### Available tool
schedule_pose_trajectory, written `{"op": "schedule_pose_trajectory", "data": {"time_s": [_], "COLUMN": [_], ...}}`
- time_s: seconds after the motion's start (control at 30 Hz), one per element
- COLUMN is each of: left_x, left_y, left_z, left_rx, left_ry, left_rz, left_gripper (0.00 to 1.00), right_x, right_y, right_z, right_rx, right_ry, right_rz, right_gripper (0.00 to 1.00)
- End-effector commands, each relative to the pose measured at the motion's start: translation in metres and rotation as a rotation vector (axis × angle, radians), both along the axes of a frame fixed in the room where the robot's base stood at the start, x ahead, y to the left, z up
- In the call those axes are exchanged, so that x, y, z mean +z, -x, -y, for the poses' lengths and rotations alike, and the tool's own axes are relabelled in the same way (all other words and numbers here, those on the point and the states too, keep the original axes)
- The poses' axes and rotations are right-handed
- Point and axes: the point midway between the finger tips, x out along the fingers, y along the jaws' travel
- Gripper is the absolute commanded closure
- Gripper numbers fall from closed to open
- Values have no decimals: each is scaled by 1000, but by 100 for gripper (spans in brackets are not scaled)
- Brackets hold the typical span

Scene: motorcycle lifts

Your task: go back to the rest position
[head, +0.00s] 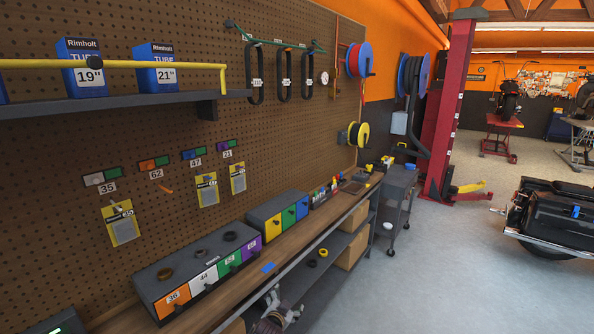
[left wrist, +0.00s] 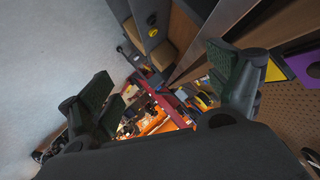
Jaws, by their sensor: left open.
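My left gripper (head: 284,302) shows low in the head view, in front of the bench and beside its lower shelf. In the left wrist view my left gripper (left wrist: 165,88) has its two dark-padded fingers spread wide apart, with nothing between them. It is open and empty. My right gripper is in neither view.
The wooden workbench (head: 222,287) runs along the pegboard, with coloured drawer units (head: 203,276) on it. Its lower shelf (head: 300,282) holds cardboard boxes. A grey cart (head: 394,200), a red lift post (head: 452,110) and a black motorcycle (head: 552,215) stand beyond. The grey floor (head: 440,275) at right is clear.

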Motion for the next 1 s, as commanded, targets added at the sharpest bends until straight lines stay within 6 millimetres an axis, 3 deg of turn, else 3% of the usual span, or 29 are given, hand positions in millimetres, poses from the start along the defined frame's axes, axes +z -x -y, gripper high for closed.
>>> {"op": "schedule_pose_trajectory", "data": {"time_s": [0.03,0.1,0.4,0.67,1.0], "left_x": [-24,-53,-169,-256,-348], "left_y": [9,20,87,162,280], "left_z": [-7,-15,-53,-89,-136], "left_rx": [16,39,133,215,324], "left_ry": [30,75,185,215,213], "left_rz": [-39,-85,-273,-425,-624], "left_gripper": [10,10,10,10,10], "right_x": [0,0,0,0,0], "right_y": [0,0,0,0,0], "right_z": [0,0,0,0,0], "right_rx": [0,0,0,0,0], "right_ry": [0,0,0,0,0], "right_rz": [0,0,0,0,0], "right_gripper": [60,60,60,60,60]}}
